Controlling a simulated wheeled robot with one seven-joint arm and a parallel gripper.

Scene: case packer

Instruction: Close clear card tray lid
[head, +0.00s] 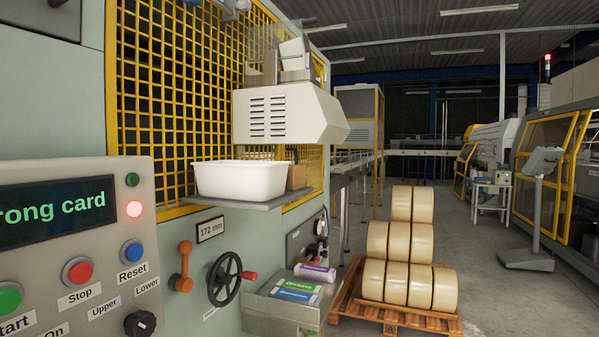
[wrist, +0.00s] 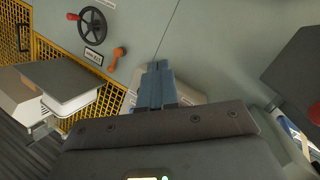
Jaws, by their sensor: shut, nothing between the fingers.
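My gripper (wrist: 157,70) shows only in the wrist view. Its two blue-grey fingers are together with nothing between them, in front of the pale machine front. It is out of sight in the head view. I cannot make out a clear lid with certainty. In the head view, a grey holder with upright pale plates (head: 292,52) sits on top of the white slotted unit (head: 280,115); whether one plate is the lid, I cannot tell. The control panel (head: 150,180) shows a screen (head: 55,213) reading "rong card", its left part cut off, and a lit red lamp (head: 134,209).
A white tub (head: 240,180) stands on a shelf below the slotted unit. A handwheel (head: 224,279) and orange lever (head: 184,265) stick out from the machine. A grey bin (head: 275,312) holds coloured packs. A pallet of rolls (head: 395,315) stands on the floor, with clear floor to its right.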

